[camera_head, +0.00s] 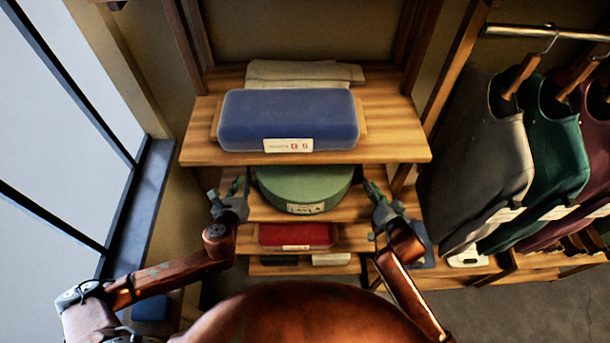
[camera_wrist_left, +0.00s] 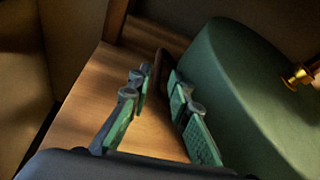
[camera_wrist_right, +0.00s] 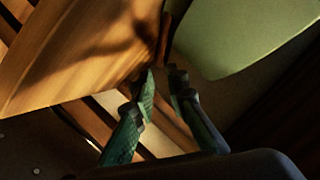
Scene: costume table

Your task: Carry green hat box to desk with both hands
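The green hat box (camera_head: 304,186) is round and sits on the second shelf, below a blue case, with a white label in front. In the left wrist view the green hat box (camera_wrist_left: 240,90) is at the right with a brass fitting; it also shows in the right wrist view (camera_wrist_right: 235,35). My left gripper (camera_head: 238,186) is open at the box's left side, a dark brown strip between or just beyond its fingers. My right gripper (camera_head: 373,188) is open at its right side; a brown piece shows beyond the fingertips. Contact is unclear. No desk is recognisable.
The blue case (camera_head: 288,118) lies on the top shelf (camera_head: 395,140) directly above. A red case (camera_head: 296,235) lies on the shelf below. Hanging garments (camera_head: 490,160) stand at the right, a window (camera_head: 60,110) at the left.

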